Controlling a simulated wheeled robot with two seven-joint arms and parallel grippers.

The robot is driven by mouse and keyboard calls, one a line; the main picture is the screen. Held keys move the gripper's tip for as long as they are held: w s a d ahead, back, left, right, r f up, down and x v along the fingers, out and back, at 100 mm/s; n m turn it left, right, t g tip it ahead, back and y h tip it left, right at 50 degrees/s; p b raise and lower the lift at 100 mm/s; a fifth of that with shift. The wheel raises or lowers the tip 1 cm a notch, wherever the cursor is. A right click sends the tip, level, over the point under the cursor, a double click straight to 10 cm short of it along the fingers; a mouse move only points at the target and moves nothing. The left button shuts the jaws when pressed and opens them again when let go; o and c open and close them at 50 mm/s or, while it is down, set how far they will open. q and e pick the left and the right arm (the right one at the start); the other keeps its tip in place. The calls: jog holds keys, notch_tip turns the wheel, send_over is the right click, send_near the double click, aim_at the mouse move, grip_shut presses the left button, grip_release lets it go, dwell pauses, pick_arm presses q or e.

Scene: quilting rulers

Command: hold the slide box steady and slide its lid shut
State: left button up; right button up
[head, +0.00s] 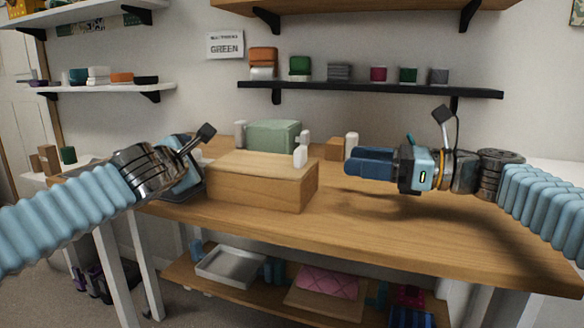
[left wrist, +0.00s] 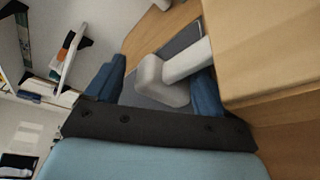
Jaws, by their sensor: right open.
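The wooden slide box (head: 255,192) stands in the middle of the table, with its pale lid (head: 262,164) on top. A white upright knob (head: 300,156) shows at the lid's right end. I cannot tell how far the lid is open. My left gripper (head: 188,182) is at the box's left side, its fingers mostly hidden in the head view. In the left wrist view my left gripper (left wrist: 155,88) is open, with a white handle (left wrist: 165,82) between its fingers and a visible gap on one side. My right gripper (head: 368,162) is open and empty, right of the box and apart from it.
A green box (head: 272,136) with white posts stands behind the slide box, beside a small wooden block (head: 337,150). The table (head: 400,225) is clear in front and at right. A shelf (head: 370,90) with small boxes hangs on the wall behind.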

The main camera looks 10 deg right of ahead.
pick_arm(q)
jog(key=shift+o, duration=0.5)
jog(key=shift+s+r, duration=0.1)
jog(key=shift+s, duration=0.05)
jog(key=v, duration=1.2)
notch_tip(320, 180, up, 8)
pick_arm(e)
notch_tip(320, 180, up, 8)
dwell(0.4)
